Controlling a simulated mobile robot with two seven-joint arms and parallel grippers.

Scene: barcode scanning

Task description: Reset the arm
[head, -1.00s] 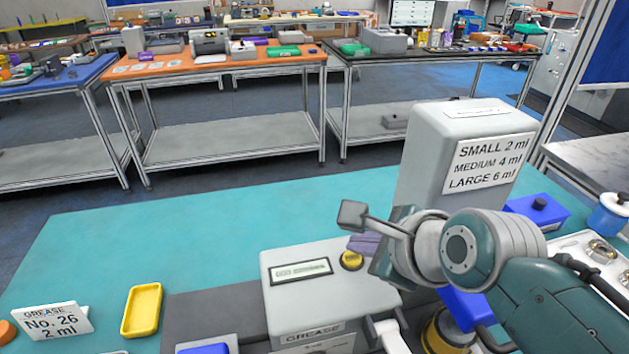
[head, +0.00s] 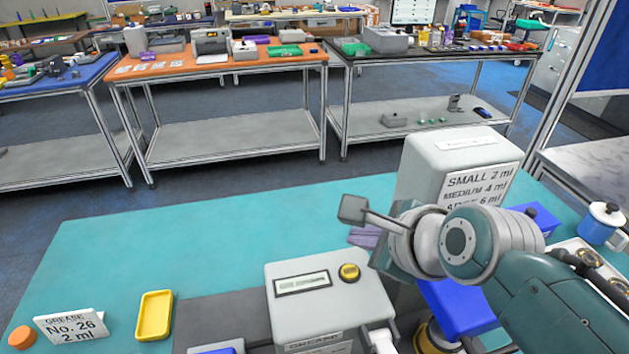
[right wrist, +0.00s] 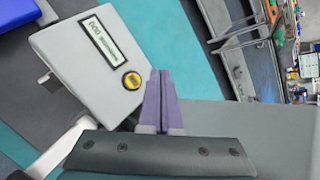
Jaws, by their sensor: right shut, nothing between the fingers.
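My right gripper (head: 364,236) reaches in from the right in the head view. Its purple fingers show in the right wrist view (right wrist: 158,100) and are shut with nothing between them. They are above and beside the grey grease machine (head: 322,300), near its yellow button (head: 349,272). In the right wrist view the machine (right wrist: 75,55) and its yellow button (right wrist: 132,81) lie left of the fingertips. My left gripper is not in view.
A tall grey box (head: 450,165) with a size sign stands behind my right wrist. A grease card (head: 72,326), a yellow tray (head: 154,314) and an orange cap (head: 21,337) sit at the left. A blue bin (head: 460,305) is under my right arm. The teal table (head: 200,240) is clear at the back left.

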